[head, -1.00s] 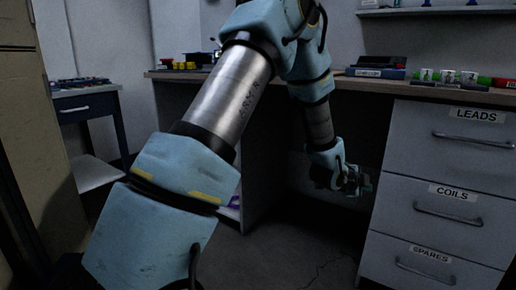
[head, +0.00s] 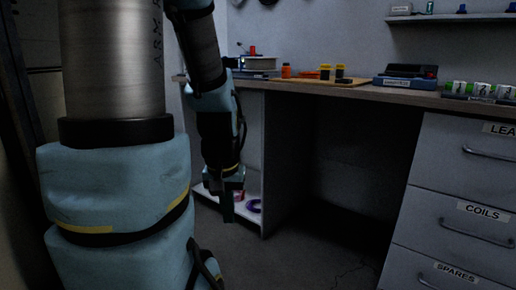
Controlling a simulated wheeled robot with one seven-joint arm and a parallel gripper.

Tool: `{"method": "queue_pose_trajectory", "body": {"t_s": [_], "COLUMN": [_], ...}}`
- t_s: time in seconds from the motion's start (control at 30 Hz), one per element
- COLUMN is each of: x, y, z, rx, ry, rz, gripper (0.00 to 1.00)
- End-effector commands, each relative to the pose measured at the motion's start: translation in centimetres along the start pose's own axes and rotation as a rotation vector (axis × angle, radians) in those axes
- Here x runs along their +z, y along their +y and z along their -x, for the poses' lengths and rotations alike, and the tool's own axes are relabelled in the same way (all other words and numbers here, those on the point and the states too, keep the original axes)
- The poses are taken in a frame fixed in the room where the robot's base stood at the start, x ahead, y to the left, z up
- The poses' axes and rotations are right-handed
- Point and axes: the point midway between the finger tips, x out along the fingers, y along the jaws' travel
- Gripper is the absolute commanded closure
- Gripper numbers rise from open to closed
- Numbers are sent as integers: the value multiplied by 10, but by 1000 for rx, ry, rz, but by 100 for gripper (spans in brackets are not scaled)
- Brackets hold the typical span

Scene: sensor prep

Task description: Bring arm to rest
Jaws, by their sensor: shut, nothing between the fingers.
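My gripper (head: 228,200) hangs pointing down in the head view, left of the desk's dark knee space. It is small and dim here, and its fingers look closed with nothing held. It is in front of a low white shelf (head: 253,191) at the desk's left end. My arm's large blue and metal links fill the left of the view.
A drawer unit (head: 450,185) stands at the right.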

Motion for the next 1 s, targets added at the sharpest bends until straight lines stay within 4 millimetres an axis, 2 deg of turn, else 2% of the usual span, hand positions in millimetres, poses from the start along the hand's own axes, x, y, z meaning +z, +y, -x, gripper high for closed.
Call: {"method": "queue_pose_trajectory", "body": {"t_s": [0.03, 0.27, 0.8, 1.0], "x": [-3, -12, -35, -42], "y": [0, 1, 2, 2], "z": [22, 81, 246, 295], "rx": [0, 0, 0, 0], "ry": [1, 2, 3, 3], "rz": [-1, -5, -7, -7], "gripper": [100, 100, 100, 100]}}
